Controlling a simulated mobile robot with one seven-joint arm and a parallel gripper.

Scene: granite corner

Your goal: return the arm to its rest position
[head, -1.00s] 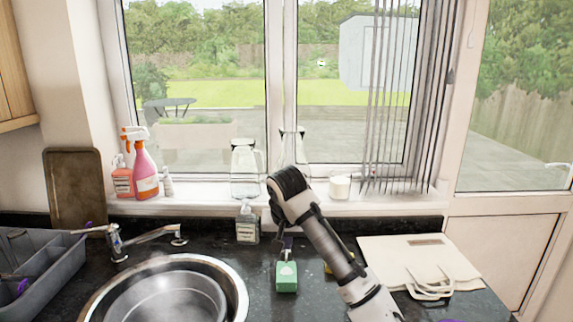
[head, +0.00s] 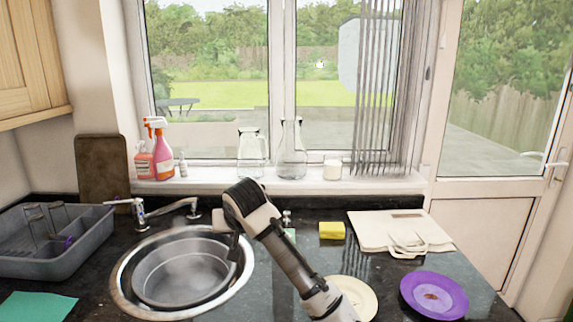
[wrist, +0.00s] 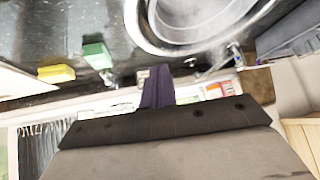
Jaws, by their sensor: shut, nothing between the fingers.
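My arm reaches up from the bottom of the head view, its bent end in front of the sink's right side. In the wrist view my gripper (wrist: 157,88) shows as narrow purple fingers close together, with nothing between them. It hangs above the dark worktop (head: 310,262), apart from the objects there.
The steel sink (head: 127,292) holds a round basin (head: 185,270). A grey rack (head: 60,262) stands left.

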